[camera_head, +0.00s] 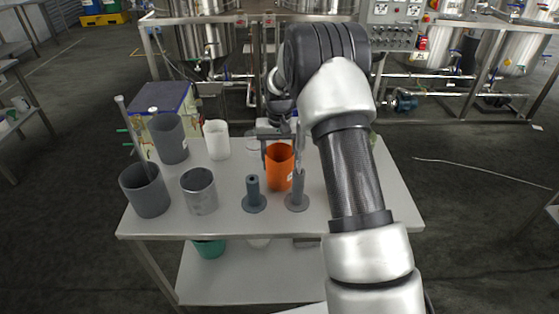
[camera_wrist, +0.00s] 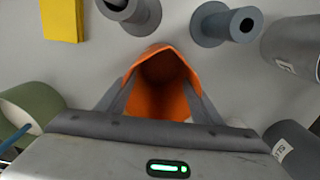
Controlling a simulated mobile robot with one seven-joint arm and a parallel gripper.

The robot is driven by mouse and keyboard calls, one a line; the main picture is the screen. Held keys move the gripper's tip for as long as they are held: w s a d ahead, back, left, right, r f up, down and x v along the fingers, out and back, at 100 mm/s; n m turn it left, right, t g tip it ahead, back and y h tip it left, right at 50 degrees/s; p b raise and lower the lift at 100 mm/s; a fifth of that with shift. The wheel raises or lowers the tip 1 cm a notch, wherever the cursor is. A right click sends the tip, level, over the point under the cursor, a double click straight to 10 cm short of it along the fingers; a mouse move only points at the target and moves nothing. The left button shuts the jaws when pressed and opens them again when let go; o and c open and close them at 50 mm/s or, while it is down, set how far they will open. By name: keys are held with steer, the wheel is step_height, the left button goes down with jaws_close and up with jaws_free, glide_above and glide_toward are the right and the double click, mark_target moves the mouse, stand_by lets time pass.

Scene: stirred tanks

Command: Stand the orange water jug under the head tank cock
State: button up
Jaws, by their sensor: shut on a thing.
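The orange water jug (camera_head: 279,168) stands upright, on or just above the table, near the middle in the head view. My gripper (camera_head: 280,150) is over it from behind and shut on it. In the wrist view the jug (camera_wrist: 160,85) shows its open mouth between my two fingers (camera_wrist: 160,105), which touch its sides. I cannot tell whether its base touches the table. Large steel tanks (camera_head: 200,38) stand on a frame at the back; I cannot tell which is the head tank, and its cock is not clearly visible.
Two grey flanged posts (camera_head: 254,195) (camera_head: 297,192) stand in front of the jug. Grey pots (camera_head: 145,190) (camera_head: 168,139), a metal beaker (camera_head: 200,191) and a white jug (camera_head: 217,139) stand to the left. A yellow block (camera_wrist: 62,20) shows in the wrist view.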

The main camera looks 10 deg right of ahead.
steer(key=shift+f, duration=0.1)
steer(key=o, duration=1.1)
